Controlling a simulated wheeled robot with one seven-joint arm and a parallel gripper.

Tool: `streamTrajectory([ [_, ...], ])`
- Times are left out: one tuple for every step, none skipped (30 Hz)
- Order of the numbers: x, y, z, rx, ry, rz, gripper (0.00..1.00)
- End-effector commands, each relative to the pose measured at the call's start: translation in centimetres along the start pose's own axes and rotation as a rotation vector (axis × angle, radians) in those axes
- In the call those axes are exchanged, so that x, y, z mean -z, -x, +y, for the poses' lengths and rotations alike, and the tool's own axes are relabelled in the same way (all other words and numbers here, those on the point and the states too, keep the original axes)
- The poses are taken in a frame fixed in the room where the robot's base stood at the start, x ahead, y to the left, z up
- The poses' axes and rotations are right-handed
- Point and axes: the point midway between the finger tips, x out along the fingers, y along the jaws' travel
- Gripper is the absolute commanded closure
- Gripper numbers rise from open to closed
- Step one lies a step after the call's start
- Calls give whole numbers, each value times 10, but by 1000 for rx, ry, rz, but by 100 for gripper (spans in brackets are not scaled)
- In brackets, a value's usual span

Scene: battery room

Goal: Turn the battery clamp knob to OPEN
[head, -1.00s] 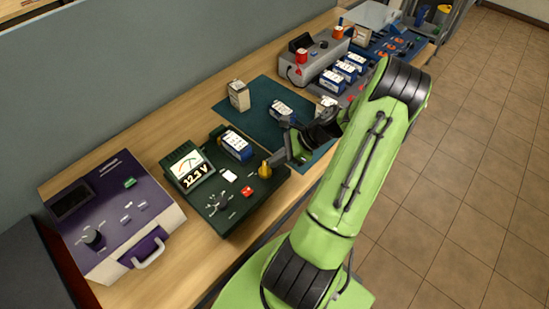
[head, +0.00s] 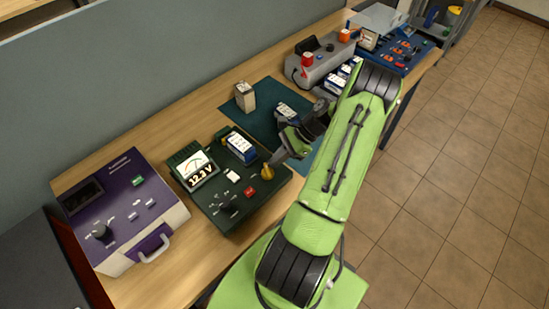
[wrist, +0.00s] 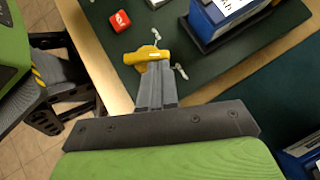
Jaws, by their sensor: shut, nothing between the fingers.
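The yellow clamp knob (head: 267,172) sits at the right front corner of the dark green tester (head: 213,208). In the wrist view the knob (wrist: 147,56) shows its bar lying nearly crosswise, with small white markings on the panel near it; I cannot read them. My gripper (wrist: 154,68) is shut and empty, its fingertips right at the knob's near side; I cannot tell if they touch. In the head view my gripper (head: 275,161) is just above and right of the knob. A blue and white battery (head: 241,149) sits in the tester's slot behind the knob.
A red button (head: 250,192) and a meter reading 12.3 V (head: 194,168) are on the tester. A purple device (head: 125,200) stands to the left. A dark mat (head: 262,127) with a beige box (head: 245,96) and a battery lies behind my gripper.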

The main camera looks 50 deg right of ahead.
Motion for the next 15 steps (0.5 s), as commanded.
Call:
streamTrajectory([
  [-2, 2, -2, -28, 28, 1, 100],
  [-2, 2, -2, -49, 48, 0, 100],
  [-2, 2, -3, -76, 74, 1, 100],
  [-2, 1, -4, -95, 95, 2, 100],
  [-3, 0, -5, -115, 115, 1, 100],
  [-3, 0, -6, -142, 142, 1, 100],
  [-4, -1, -8, -163, 164, 1, 100],
  [-4, -1, -8, -183, 183, 1, 100],
  [-4, -3, -9, -210, 210, 1, 100],
  [-4, -3, -10, -230, 230, 2, 100],
  [-5, -4, -11, -251, 251, 1, 100],
  [-6, -5, -12, -278, 278, 0, 100],
  [-6, -6, -13, -297, 298, 1, 100],
  [-6, -6, -14, -318, 318, 1, 100],
  [-7, -7, -15, -345, 345, 1, 100],
])
